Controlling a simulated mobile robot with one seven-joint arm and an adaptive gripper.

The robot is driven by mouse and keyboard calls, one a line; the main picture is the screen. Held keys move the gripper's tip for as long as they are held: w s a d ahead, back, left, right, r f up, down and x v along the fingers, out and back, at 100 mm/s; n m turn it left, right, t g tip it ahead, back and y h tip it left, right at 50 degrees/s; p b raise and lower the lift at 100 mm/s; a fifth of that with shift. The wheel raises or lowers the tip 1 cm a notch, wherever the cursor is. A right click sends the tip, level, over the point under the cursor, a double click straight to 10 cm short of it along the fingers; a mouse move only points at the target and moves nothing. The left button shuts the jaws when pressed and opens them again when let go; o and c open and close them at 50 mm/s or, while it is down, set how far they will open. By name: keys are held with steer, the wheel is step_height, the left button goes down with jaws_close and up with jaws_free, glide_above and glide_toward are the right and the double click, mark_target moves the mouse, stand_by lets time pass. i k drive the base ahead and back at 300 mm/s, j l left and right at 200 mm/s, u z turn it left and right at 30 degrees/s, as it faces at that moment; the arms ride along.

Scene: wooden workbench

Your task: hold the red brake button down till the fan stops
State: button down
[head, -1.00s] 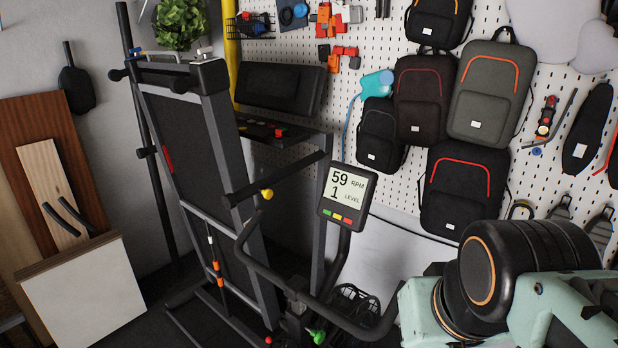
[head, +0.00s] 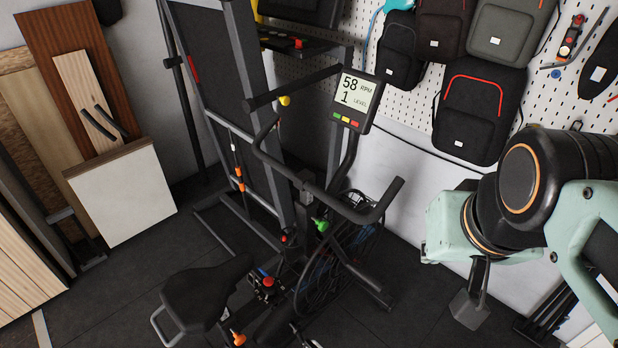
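A black exercise bike stands in the middle of the head view, its display (head: 357,100) reading 58 RPM and level 1. A row of small green, yellow and red buttons sits under the digits; the red button (head: 355,125) is at the right end. A separate red knob (head: 268,282) sits low on the frame near the saddle; I cannot tell which red part is the brake. A caged wheel, seemingly the fan (head: 338,268), is partly hidden behind the frame and handlebar. My pale green and black arm is at the right, apart from the bike. I cannot make out my gripper.
The black handlebar (head: 385,203) sticks out toward my arm. The saddle (head: 207,292) is at lower left. A folded treadmill (head: 222,75) stands behind the bike. Wooden boards (head: 80,90) lean at the left. Backpacks (head: 480,110) hang on the pegboard. Some dark floor between bike and arm is clear.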

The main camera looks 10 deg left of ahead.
mark_target(268, 281)
steer(key=k+l, duration=0.9)
steer(key=k, duration=0.1)
